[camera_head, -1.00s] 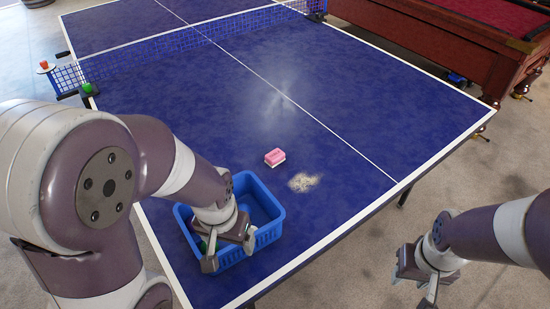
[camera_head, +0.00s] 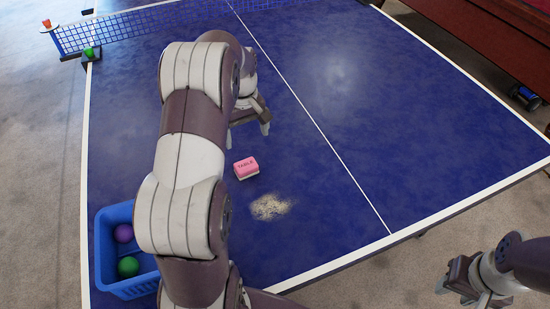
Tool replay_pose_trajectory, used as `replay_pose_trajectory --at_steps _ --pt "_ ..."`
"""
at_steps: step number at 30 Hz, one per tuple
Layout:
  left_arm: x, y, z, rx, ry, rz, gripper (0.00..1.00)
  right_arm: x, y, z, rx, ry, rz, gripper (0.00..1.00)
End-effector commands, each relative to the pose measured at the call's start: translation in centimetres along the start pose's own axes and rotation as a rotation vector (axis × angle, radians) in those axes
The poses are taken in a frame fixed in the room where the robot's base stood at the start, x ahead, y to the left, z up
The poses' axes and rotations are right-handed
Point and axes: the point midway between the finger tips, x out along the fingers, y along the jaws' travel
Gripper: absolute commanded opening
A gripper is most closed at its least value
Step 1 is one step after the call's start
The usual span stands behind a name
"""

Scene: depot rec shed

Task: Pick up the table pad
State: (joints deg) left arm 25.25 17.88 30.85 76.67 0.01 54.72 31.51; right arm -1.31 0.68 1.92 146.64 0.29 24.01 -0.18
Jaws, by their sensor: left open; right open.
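The table pad (camera_head: 245,167) is a small pink block with a pale underside and lettering on top. It lies on the blue table tennis table (camera_head: 340,110), just behind a pale dusty patch (camera_head: 270,207). My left gripper (camera_head: 248,132) is open and empty, above the table, a little beyond the pad in the picture and apart from it. My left arm crosses the view left of the pad, and the pad shows in full. My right gripper (camera_head: 458,290) is open and empty at the lower right, off the table's near edge.
A blue basket (camera_head: 104,250) with a purple ball (camera_head: 123,233) and a green ball (camera_head: 128,266) stands at the table's near left, partly hidden by my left arm. The net (camera_head: 150,28) crosses the far end. Right of the pad the table is clear.

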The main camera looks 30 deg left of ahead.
Motion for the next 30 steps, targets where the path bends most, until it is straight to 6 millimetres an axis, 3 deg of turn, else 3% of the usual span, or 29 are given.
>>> replay_pose_trajectory --at_steps 4,19,28,29,30 --pt "3.2 -0.2 -0.1 -0.009 -0.004 -0.003 0.98 1.1 0.0 0.2 0.0 0.0 0.0 0.43" --pt "11.4 -0.4 0.3 -0.005 -0.001 -0.001 0.98 0.8 0.0 0.1 0.0 0.0 0.0 0.43" --pt "12.5 -0.3 0.2 -0.005 0.002 0.001 0.98 0.8 0.0 0.1 0.0 0.0 0.0 0.43" --pt "12.5 -0.3 0.2 -0.005 0.002 0.001 0.95 0.8 0.0 0.1 0.0 0.0 0.0 0.43" --pt "12.5 -0.3 0.2 -0.005 0.002 0.001 0.82 0.8 0.0 0.1 0.0 0.0 0.0 0.43"
